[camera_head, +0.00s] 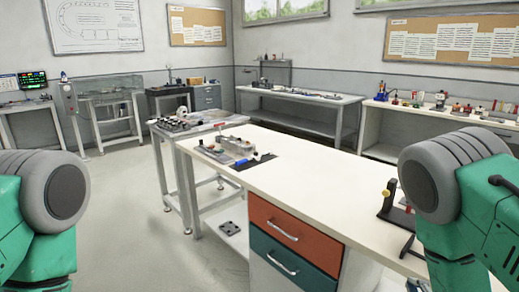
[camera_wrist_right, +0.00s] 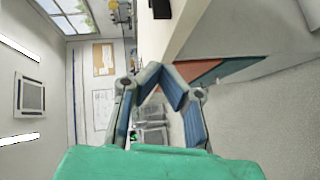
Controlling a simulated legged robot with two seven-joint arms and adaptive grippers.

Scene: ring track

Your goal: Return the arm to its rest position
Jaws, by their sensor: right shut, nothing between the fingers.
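My right gripper (camera_wrist_right: 161,71) shows in the right wrist view, with its two blue-grey fingers meeting at the tips and nothing between them. It is in front of and beside the white workbench (camera_wrist_right: 168,32), apart from it. In the head view my right arm, green with a grey joint, comes in at the right edge, and its gripper cannot be made out clearly. My left arm, also green and grey, shows at the left edge. Its gripper is out of frame.
The white workbench (camera_head: 305,185) has a red drawer (camera_head: 293,233) and a teal drawer (camera_head: 285,262). The floor at left is clear.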

